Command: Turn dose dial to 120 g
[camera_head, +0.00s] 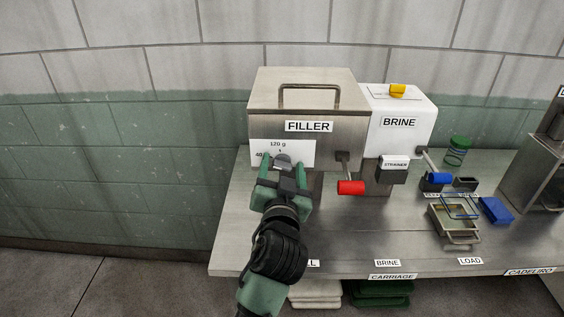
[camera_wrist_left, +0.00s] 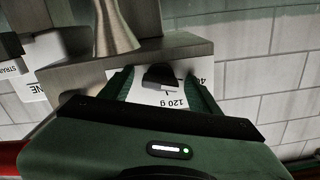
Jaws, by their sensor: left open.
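The dose dial (camera_head: 283,160) sits on a white scale plate (camera_head: 303,150) on the front of the grey metal FILLER box (camera_head: 350,120). The plate reads "120 g" at the top and "40" at the left; the rest is hidden by my gripper. My left gripper (camera_head: 283,166) is at the dial with its fingers open on either side of it. In the left wrist view the dark dial knob (camera_wrist_left: 158,76) lies between the two green fingers (camera_wrist_left: 160,88), with gaps beside it. The dial's exact pointing is hard to tell. My right gripper is not in view.
A red-handled lever (camera_head: 351,187) sticks out just right of the dial. The white BRINE box (camera_head: 402,125) and STRAINER stand further right. A metal basket (camera_head: 452,222), blue block (camera_head: 495,210) and green-lidded jar (camera_head: 457,151) are on the steel table (camera_head: 340,245). The table's left front is clear.

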